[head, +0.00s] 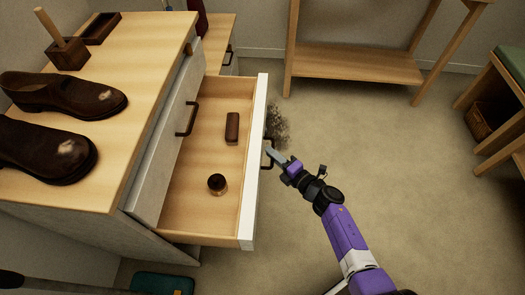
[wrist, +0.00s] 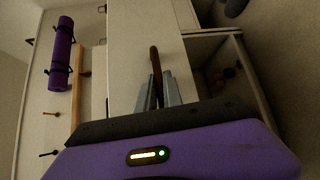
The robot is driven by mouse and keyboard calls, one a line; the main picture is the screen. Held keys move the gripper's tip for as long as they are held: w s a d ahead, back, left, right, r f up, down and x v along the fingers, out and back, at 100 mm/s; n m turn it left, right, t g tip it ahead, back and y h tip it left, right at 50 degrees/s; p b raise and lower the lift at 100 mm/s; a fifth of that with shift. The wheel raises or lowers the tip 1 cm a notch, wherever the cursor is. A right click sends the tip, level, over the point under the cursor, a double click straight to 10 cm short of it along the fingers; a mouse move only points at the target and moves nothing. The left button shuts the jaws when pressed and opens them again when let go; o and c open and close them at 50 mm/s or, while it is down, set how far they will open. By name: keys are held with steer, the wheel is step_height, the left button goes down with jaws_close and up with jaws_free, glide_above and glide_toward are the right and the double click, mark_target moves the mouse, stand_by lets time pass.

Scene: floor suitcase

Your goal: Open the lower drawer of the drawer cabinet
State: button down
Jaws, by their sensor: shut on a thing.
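The drawer cabinet (head: 150,60) has a wood top and pale fronts. Its lower drawer (head: 215,195) is pulled far out, with its white front standing well away from the cabinet. A brown block-shaped item (head: 232,128) and a small round dark item (head: 217,184) lie inside. The upper drawer (head: 165,150) looks shut, with a dark handle (head: 188,118). My gripper (head: 272,155) is at the outer face of the lower drawer's front, shut on its dark handle (head: 267,145). The handle (wrist: 154,62) also shows between the fingers in the wrist view.
Dark shoes (head: 60,92) and a wooden block with a stick (head: 65,50) stand on the cabinet top. A wooden rack (head: 350,62) stands behind, and a green-topped bench (head: 510,75) is at the right. A dark scattered patch (head: 277,122) lies beside the drawer.

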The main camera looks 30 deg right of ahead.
steer(key=shift+s+d+f, duration=0.1)
steer(key=shift+s+d, duration=0.15)
steer(key=c, duration=1.5)
jaws_free()
steer(key=s, duration=0.2)
steer(key=s+p, duration=0.1)
steer(key=s, duration=0.2)
steer(key=s+d+r, duration=0.1)
steer(key=s, duration=0.1)
steer(key=shift+s+r+p, duration=0.1)
steer(key=shift+s+p, duration=0.2)
